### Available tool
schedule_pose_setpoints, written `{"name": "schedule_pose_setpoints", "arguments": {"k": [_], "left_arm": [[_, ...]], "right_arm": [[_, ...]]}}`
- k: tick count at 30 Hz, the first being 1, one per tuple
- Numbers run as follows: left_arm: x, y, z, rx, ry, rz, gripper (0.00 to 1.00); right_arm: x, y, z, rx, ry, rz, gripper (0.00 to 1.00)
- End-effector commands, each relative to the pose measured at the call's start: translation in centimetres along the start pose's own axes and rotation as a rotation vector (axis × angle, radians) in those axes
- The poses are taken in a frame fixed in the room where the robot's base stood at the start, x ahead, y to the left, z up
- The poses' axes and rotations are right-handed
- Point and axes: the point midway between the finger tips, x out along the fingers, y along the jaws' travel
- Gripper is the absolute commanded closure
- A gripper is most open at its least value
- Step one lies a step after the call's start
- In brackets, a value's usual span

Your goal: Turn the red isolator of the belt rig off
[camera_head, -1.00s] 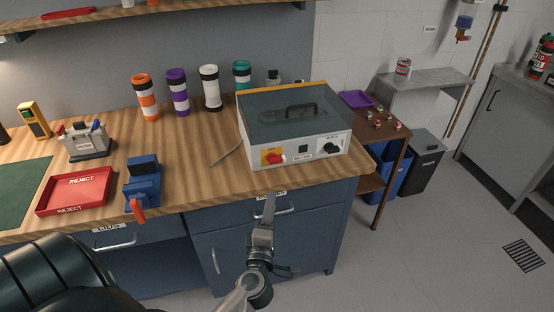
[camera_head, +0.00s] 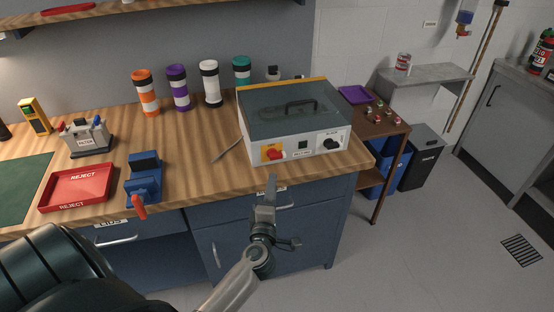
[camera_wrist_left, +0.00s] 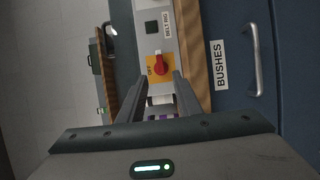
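The belt rig (camera_head: 318,146) is a pale box with a dark clear lid and black handle, at the bench's front right. Its red isolator (camera_head: 274,155) is a knob on a yellow plate at the left of the front panel. In the left wrist view the red isolator (camera_wrist_left: 161,66) shows beyond the fingertips, with "OFF" on its yellow plate (camera_wrist_left: 151,72). I cannot tell its exact setting. My left gripper (camera_head: 271,181) is just below and in front of the panel. In the left wrist view my left gripper (camera_wrist_left: 154,78) is open and empty, apart from the knob. My right gripper is not in view.
A blue clamp (camera_head: 143,180) with a red handle and a red reject tray (camera_head: 77,188) stand left on the bench. A thin metal rod (camera_head: 227,150) lies beside the rig. Drawer handles (camera_head: 284,206) stick out below the bench edge.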

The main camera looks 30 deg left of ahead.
Motion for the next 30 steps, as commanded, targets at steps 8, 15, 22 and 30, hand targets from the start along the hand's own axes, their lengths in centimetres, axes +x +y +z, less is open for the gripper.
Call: {"name": "schedule_pose_setpoints", "arguments": {"k": [8, 15, 22, 30], "left_arm": [[5.2, 0.2, 0.0, 0.002, 0.001, 0.001, 0.69], [9.2, 0.1, 0.0, 0.001, 0.001, 0.0, 0.69], [11.6, 0.0, 0.0, 0.0, 0.0, 0.0, 0.69], [12.1, 0.0, 0.0, 0.0, 0.0, -0.001, 0.69]], "right_arm": [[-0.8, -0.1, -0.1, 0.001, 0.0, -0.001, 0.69], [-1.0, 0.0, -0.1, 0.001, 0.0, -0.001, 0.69], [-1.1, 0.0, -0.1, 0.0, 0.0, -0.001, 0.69], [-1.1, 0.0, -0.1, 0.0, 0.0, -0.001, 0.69]]}}
